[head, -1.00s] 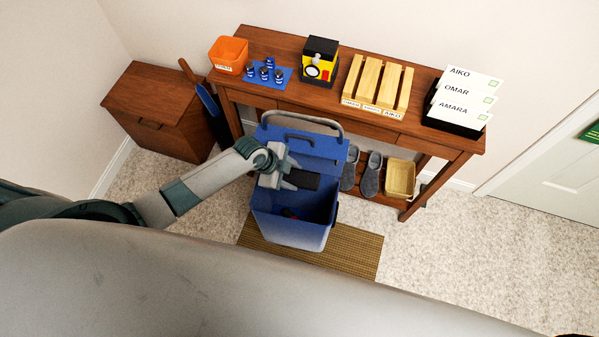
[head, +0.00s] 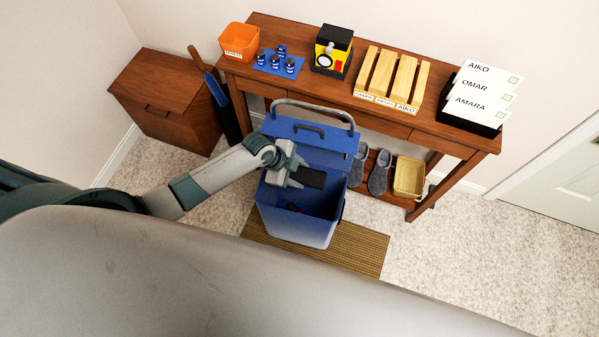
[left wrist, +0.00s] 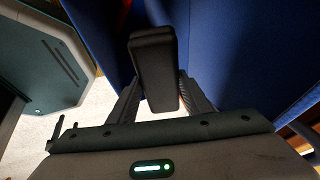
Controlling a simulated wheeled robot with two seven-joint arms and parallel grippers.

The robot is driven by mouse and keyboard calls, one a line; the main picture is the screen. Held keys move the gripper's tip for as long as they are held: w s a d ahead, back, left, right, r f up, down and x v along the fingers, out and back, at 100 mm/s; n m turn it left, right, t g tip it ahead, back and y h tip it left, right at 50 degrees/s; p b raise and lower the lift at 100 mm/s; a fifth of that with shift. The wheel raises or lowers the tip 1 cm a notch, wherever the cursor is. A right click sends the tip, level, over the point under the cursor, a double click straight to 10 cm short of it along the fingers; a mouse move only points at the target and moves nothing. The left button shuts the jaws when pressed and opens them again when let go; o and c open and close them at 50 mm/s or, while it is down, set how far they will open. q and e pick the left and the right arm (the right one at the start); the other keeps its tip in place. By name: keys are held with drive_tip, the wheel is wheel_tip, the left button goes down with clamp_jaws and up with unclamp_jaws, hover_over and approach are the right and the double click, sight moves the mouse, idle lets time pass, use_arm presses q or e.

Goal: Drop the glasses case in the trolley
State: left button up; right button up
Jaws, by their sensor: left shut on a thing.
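The black glasses case (head: 311,178) is held over the open top of the blue trolley (head: 330,203). My left gripper (head: 297,175) is shut on one end of the case. In the left wrist view the case (left wrist: 155,68) sticks out from between the fingers of the left gripper (left wrist: 160,95), with the trolley's blue wall (left wrist: 235,50) behind it. The trolley's lid is raised at the back. Something small and reddish lies in its shadowed inside, too dark to make out. My right gripper is not in view.
The trolley stands on a brown woven mat (head: 350,250). Behind it is a wooden table (head: 340,98) with an orange bin (head: 239,41), a wooden rack and a letter tray. Grey slippers (head: 379,172) and a basket (head: 409,177) sit on its lower shelf. A wooden chest (head: 165,95) stands left.

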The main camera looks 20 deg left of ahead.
use_arm(q)
drive_tip(key=shift+f+b, duration=1.1)
drive_tip(key=shift+f, duration=0.45)
drive_tip(key=o, duration=1.2)
drive_tip(key=shift+r+p, duration=3.6)
drive_tip(key=shift+r, duration=0.45)
